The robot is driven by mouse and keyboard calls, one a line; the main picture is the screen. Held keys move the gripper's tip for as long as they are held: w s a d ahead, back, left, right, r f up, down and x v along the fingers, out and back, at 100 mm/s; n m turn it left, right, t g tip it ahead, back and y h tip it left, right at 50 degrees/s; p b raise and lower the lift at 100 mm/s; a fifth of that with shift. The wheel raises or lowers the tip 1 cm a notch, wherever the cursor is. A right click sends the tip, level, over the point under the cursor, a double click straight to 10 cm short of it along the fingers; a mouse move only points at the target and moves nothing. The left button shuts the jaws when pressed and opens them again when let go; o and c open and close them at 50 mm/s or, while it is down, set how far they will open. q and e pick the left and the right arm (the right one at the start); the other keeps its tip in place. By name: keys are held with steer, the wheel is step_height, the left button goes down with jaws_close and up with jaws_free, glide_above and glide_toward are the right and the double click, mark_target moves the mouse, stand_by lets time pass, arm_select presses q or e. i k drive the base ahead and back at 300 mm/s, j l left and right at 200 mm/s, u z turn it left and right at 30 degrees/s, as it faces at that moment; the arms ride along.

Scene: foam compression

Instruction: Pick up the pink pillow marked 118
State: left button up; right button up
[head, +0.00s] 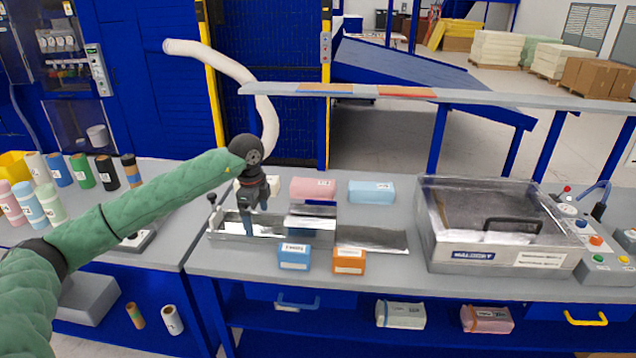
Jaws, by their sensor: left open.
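The pink pillow (312,188) lies at the back of the grey workbench, between a cream block and a light blue block. It has a small pale label, too small to read here. My left gripper (254,222) comes in from the left on a green-sleeved arm and points down over the metal tray. It is open with nothing seen between its fingers. It is left of the pink pillow and apart from it. It partly hides the cream block (273,184). My right gripper is not in view.
A metal tray (372,239) lies in front of the pillow. The light blue block (371,192) is right of the pillow. A blue block (294,257) and an orange block (349,261) sit at the front. A lidded machine (500,259) fills the right side.

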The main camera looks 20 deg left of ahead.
mark_target(303, 188)
steer(key=i, duration=1.55)
